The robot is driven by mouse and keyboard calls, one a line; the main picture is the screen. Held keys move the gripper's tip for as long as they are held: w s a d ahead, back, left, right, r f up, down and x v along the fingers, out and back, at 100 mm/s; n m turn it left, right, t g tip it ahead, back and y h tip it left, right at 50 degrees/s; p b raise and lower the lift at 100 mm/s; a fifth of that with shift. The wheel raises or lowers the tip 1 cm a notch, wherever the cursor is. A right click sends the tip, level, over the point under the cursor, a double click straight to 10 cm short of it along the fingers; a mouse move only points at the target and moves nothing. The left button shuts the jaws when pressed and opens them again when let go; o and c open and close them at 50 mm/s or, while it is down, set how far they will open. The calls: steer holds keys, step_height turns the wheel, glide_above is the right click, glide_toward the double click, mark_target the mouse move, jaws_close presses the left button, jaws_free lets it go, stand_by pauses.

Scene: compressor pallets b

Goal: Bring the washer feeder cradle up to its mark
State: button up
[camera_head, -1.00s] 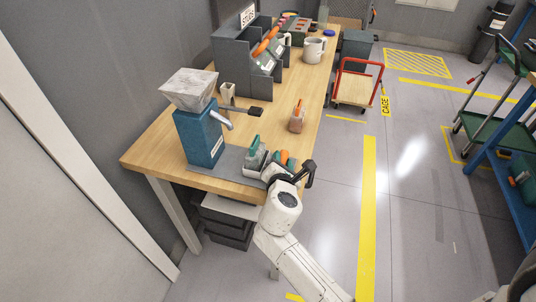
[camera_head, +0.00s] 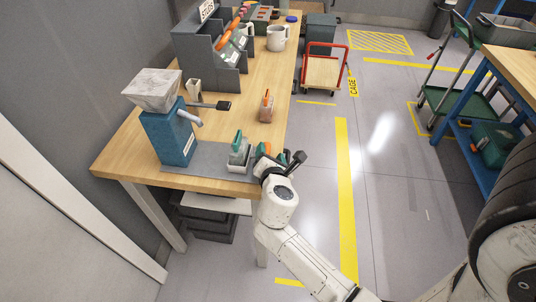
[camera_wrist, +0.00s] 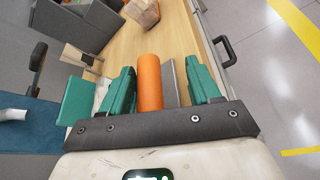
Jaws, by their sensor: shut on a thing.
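The washer feeder is a blue body (camera_head: 169,139) with a grey hopper (camera_head: 152,90) and a pale spout, on a grey base plate (camera_head: 208,158) at the table's near end. A grey block with a green top (camera_head: 239,148) stands on the plate, right of the feeder. My gripper (camera_wrist: 162,84) is at the plate's right end. Its green fingers stand either side of an upright orange grip (camera_wrist: 149,82), with a grey plate beside it. The grip seems to belong to the cradle, whose body is mostly hidden behind my gripper. I cannot make out the mark.
An orange-topped block (camera_head: 267,107) and a black-ended lever (camera_head: 222,105) are farther along the table. A red-handled cart (camera_head: 322,72) is beyond the table.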

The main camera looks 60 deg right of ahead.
steer(key=shift+s, duration=0.1)
steer(key=shift+s+a, duration=0.1)
steer(key=shift+a, duration=0.1)
steer(key=b+v, duration=0.1)
steer(key=v, duration=0.9)
steer(key=shift+a+r, duration=0.1)
steer(key=s+a+f+m+g+y, duration=0.1)
steer(key=s+f+m+g+y, duration=0.35)
steer(key=f+m, duration=0.4)
steer(key=s+a+f+m+g+y, duration=0.2)
steer(key=s+a+m+y, duration=0.4)
steer(key=a+m, duration=0.3)
steer(key=shift+a+f+y, duration=0.3)
steer(key=shift+a+y, duration=0.35)
steer(key=shift+a, duration=0.05)
